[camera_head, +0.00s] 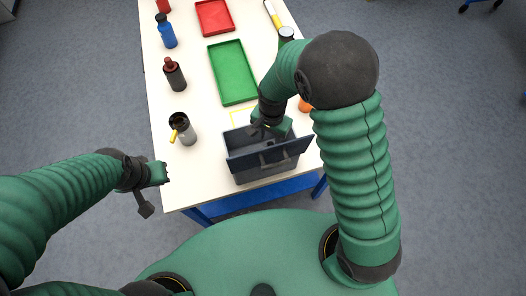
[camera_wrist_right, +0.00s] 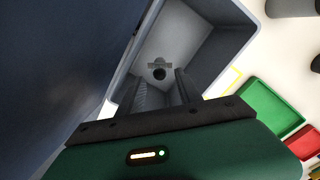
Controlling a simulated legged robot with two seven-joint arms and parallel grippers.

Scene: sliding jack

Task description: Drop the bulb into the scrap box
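The scrap box (camera_head: 262,173) is a grey open box with a dark blue panel, near the table's front edge. It fills much of the right wrist view (camera_wrist_right: 205,50). My right gripper (camera_head: 268,128) is over the box's far side, pointing into it. In the wrist view its two dark fingers (camera_wrist_right: 162,85) are apart with nothing between them. A small grey object with a dark round end (camera_wrist_right: 159,70), perhaps the bulb, shows inside the box beyond the fingertips. My left gripper (camera_head: 160,173) is left of the table's front corner; its opening is too small to judge.
A grey mug (camera_head: 183,130) with a yellow part stands left of the box. A dark bottle (camera_head: 174,75) and a blue bottle (camera_head: 166,32) stand along the left edge. A green tray (camera_head: 232,72) and a red tray (camera_head: 214,17) lie behind. An orange item (camera_head: 305,105) is partly hidden by my right arm.

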